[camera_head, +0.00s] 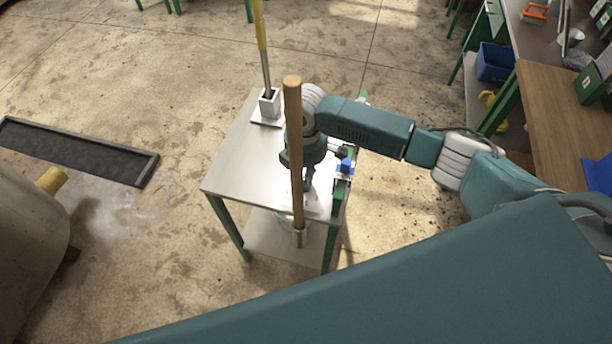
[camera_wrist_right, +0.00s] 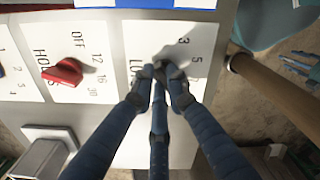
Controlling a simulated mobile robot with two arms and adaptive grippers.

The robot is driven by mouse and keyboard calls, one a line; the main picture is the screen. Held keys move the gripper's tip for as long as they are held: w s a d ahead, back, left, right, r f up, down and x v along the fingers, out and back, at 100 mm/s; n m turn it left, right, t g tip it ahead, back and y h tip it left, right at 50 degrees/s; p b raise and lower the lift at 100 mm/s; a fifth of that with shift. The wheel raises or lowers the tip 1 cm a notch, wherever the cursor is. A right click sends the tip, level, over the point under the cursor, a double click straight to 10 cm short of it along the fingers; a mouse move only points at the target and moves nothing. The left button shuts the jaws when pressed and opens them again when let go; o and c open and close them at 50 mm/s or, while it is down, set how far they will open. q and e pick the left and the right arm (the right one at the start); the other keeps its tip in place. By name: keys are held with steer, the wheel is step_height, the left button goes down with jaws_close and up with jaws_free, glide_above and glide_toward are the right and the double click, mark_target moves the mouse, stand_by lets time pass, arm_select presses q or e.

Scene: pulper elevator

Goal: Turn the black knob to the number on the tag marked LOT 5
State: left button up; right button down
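In the right wrist view my right gripper (camera_wrist_right: 161,73) has its fingertips close together over a white dial plate (camera_wrist_right: 187,28). The plate carries numbers such as 3 and 5, and a partly covered label starting "LO". A dark shape lies at the fingertips. I cannot separate a black knob from the dark finger pads, or tell whether they grip it. In the head view the right gripper (camera_head: 309,182) is at the right edge of a metal table (camera_head: 235,165), partly behind a wooden pole. No tag marked LOT 5 is readable. My left gripper is not in view.
A red knob (camera_wrist_right: 63,72) sits on the neighbouring HOURS dial, left in the wrist view. The wooden pole (camera_head: 294,130) stands close to my right gripper. A yellow-handled tool (camera_head: 261,40) stands at the table's back. The table's left part is clear.

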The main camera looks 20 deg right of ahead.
steer(key=shift+n, duration=0.3)
steer(key=n+p, duration=0.1)
steer(key=n, duration=0.2)
steer(key=shift+w+a+r, duration=0.1)
steer(key=n+p, duration=0.1)
steer(key=n, duration=0.4)
steer(key=shift+a, duration=0.1)
steer(key=n, duration=0.3)
steer(key=shift+a+n, duration=0.1)
steer(key=shift+n, duration=0.2)
steer(key=shift+a+n, duration=0.1)
steer(key=shift+n, duration=1.7)
steer(key=c, duration=1.7)
jaws_free()
